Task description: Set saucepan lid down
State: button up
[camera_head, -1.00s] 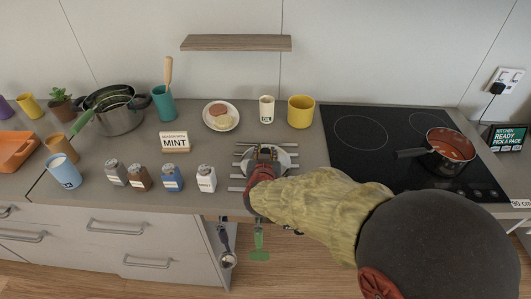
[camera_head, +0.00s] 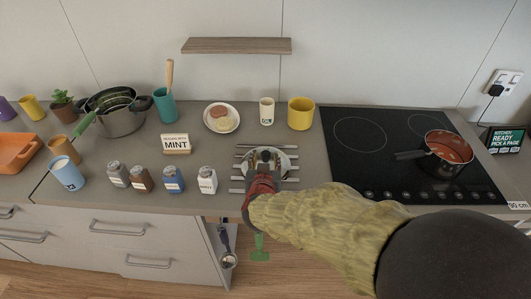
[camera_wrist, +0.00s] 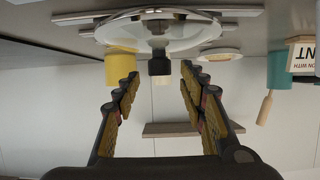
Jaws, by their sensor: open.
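The saucepan lid (camera_head: 283,158) lies on a rack of metal bars (camera_head: 238,178) on the counter, left of the hob. In the wrist view, the glass lid (camera_wrist: 190,36) has a metal rim and a dark knob (camera_wrist: 159,66). My gripper (camera_head: 264,166) is at the lid's near side in the head view and covers part of it. In the wrist view my gripper (camera_wrist: 159,78) is open, with its fingers apart on either side of the knob and not touching it. The saucepan (camera_head: 447,153) with red contents stands on the hob's right side.
The black hob (camera_head: 360,165) lies to the right. A yellow mug (camera_head: 301,113), a small white cup (camera_head: 267,110) and a plate (camera_head: 221,117) stand behind the rack. Several spice jars (camera_head: 207,181) and a MINT sign (camera_head: 176,144) are to the left.

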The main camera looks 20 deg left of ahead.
jog(key=p+v, duration=0.2)
jog(key=v, duration=0.5)
jog(key=shift+s+r, duration=0.2)
jog(key=shift+s, duration=0.15)
jog(key=shift+d, duration=0.15)
jog(key=s+d+r+g+y, duration=0.1)
jog(key=d+r+g+y, duration=0.15)
jog(key=d+r, duration=0.7)
jog(key=s+d+m+g+h, duration=0.1)
jog(key=s+d+g+h, duration=0.1)
jog(key=s+d, duration=0.7)
jog(key=s+d+m+g+h, duration=0.1)
jog(key=s+d+g+h, duration=0.2)
jog(key=s+d, duration=0.6)
jog(key=d, duration=0.6)
jog(key=shift+s+d+r+m+h, duration=0.35)
jog(key=shift+m, duration=0.05)
jog(key=shift+a, duration=0.1)
jog(key=shift+c, duration=1.1)
